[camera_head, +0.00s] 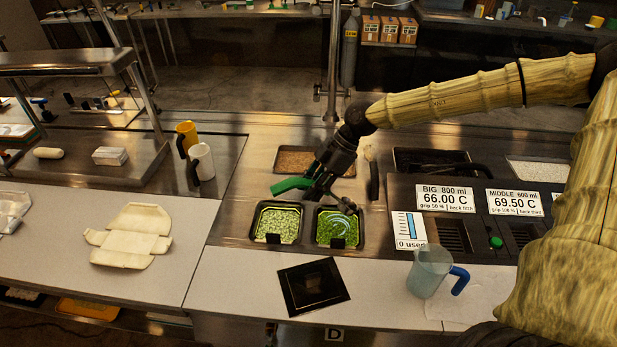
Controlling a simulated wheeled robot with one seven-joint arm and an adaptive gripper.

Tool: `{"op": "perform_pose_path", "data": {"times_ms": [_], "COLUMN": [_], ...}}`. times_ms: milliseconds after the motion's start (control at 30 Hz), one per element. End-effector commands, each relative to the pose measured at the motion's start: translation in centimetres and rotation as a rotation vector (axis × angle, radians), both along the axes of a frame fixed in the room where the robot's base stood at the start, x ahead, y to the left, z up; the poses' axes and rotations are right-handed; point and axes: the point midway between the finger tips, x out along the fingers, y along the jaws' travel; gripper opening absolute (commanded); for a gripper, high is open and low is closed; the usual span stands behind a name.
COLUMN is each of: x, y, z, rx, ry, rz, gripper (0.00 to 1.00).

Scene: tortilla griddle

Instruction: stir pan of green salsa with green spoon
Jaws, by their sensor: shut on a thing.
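My gripper (318,188) is shut on the green spoon (289,185). The spoon's green end sticks out to the left of the fingers, and its other end is hard to make out. The gripper is above the back edge of two square black pans with green contents. The right pan (338,228) holds bright green salsa with pale blue curved marks over it. The left pan (277,224) holds paler, chopped-looking green food. I cannot tell whether the spoon touches the salsa.
A brown-filled pan (293,161) lies behind the gripper, with a dark-handled utensil (372,175) to the right. A black square plate (313,287) lies in front. A clear jug (430,270) stands at front right.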

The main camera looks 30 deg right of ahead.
Motion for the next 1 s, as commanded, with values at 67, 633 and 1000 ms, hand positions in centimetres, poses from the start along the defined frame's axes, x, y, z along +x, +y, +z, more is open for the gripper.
{"op": "perform_pose_path", "data": {"times_ms": [67,633,1000], "x": [0.0,-0.2,-0.1], "y": [-0.2,-0.5,-0.3], "z": [0.1,0.3,-1.9], "rx": [0.003,0.003,0.004], "ry": [-0.001,0.001,0.003], "rz": [-0.021,-0.033,-0.029], "gripper": [0.02,0.02,0.02]}}
